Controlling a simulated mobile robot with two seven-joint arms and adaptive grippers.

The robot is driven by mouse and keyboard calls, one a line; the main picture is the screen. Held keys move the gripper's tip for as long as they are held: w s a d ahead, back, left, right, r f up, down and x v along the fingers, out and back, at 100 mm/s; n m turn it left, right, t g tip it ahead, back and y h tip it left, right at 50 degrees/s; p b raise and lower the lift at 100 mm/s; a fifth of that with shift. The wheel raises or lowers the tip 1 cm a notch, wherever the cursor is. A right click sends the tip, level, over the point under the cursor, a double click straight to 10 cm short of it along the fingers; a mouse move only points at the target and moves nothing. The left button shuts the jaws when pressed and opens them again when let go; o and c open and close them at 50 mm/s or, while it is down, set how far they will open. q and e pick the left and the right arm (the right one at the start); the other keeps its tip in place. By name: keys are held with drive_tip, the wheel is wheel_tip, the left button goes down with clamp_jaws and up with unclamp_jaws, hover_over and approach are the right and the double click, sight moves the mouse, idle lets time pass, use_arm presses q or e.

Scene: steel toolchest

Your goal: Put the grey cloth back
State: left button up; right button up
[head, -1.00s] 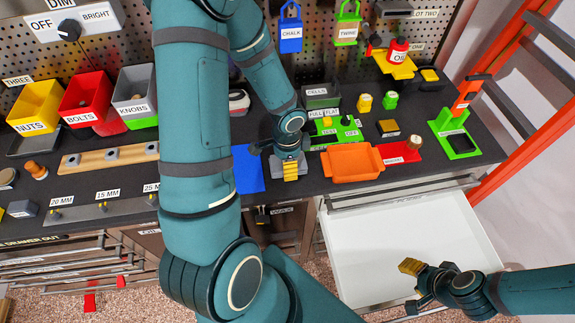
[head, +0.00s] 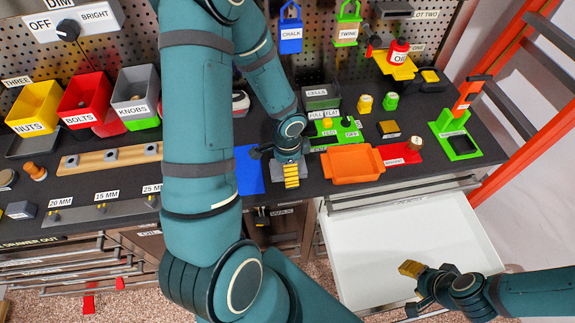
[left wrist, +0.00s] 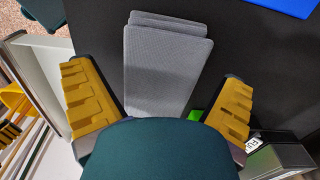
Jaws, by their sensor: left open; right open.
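The grey cloth lies folded flat on the dark worktop; it fills the upper middle of the left wrist view (left wrist: 165,68). In the head view only a grey edge of the cloth (head: 277,174) shows beside my left gripper (head: 290,173). In the left wrist view the two yellow-padded fingers of that gripper (left wrist: 160,98) are wide apart, one toward each side of the cloth. Nothing is held. My right gripper (head: 413,287) is open and empty at the front of the pulled-out white drawer (head: 380,240); whether it touches the drawer is unclear.
A blue mat (head: 248,170) lies left of the cloth. An orange tray (head: 352,164) and a green holder (head: 335,130) stand to its right. Red, yellow and grey bins (head: 87,97) stand at the back left. The visible drawer interior is empty. An orange ladder (head: 515,115) stands at right.

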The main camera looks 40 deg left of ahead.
use_arm(q)
wheel_tip(320, 180, up, 12)
drive_tip(key=p, duration=0.2)
drive_tip(key=shift+p, duration=0.35)
drive_tip(key=shift+s, duration=0.1)
idle(0.3)
